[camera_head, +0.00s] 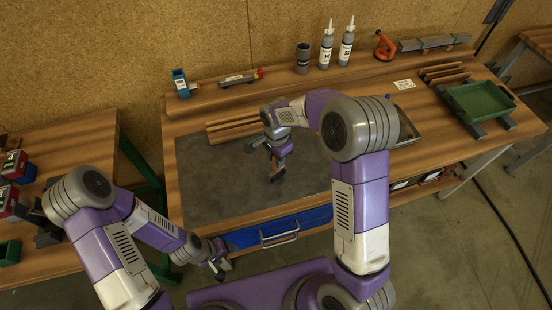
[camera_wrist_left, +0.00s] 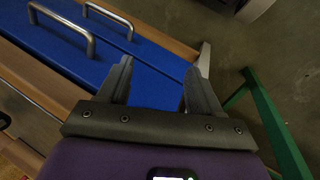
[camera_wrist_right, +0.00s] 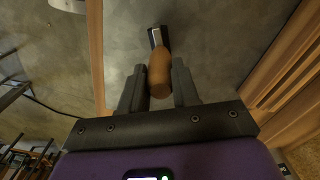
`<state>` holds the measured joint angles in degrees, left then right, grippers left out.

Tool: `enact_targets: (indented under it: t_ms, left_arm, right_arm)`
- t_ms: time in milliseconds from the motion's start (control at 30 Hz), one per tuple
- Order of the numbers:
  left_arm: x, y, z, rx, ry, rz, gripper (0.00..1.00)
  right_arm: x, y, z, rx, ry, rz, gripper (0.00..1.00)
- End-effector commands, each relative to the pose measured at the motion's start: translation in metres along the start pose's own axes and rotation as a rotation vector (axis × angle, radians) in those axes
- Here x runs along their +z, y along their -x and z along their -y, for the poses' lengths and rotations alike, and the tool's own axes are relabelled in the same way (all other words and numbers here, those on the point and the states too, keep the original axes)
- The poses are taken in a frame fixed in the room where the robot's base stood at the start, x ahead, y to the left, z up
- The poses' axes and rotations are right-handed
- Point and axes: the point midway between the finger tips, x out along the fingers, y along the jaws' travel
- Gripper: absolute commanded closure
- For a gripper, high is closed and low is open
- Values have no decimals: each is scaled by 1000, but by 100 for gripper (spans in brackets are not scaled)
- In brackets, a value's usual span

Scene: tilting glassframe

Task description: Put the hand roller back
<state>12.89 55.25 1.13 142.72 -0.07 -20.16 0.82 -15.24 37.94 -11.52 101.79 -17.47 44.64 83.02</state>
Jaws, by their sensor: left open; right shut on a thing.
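The hand roller (camera_wrist_right: 160,72) shows in the right wrist view, with a rounded wooden handle nearest me and a dark, metallic-looking far end. My right gripper (camera_wrist_right: 158,92) is shut on its wooden handle, one finger on each side. In the head view this gripper (camera_head: 274,165) is over the grey mat (camera_head: 215,175) on the bench; the roller cannot be made out there. My left gripper (camera_head: 220,267) is open and empty, low in front of the bench near the blue drawer (camera_head: 285,229). The left wrist view shows its spread fingers (camera_wrist_left: 157,90) in front of blue drawer fronts.
Wooden strips (camera_head: 232,130) lie at the mat's back edge. A green tray (camera_head: 480,101) is at the right. The mat's left part is clear.

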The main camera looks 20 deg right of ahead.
Motion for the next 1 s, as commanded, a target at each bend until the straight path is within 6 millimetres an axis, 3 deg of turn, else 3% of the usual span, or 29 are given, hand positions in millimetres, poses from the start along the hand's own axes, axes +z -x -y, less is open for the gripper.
enact_targets:
  t_ms: [400, 433, 600, 1000]
  left_arm:
    - [0, -4, 1, 0, 0, 0, 35]
    - [0, -4, 1, 0, 0, 0, 35]
    - [0, -3, 1, 0, 0, 0, 35]
    - [0, 1, 0, 0, 0, 0, 35]
  right_arm:
    - [0, -12, 0, -2, 1, 0, 100]
    - [0, -12, 0, -1, 1, 0, 68]
    - [0, -11, 0, -1, 1, 0, 44]
    - [0, -1, 1, -4, 1, -1, 44]
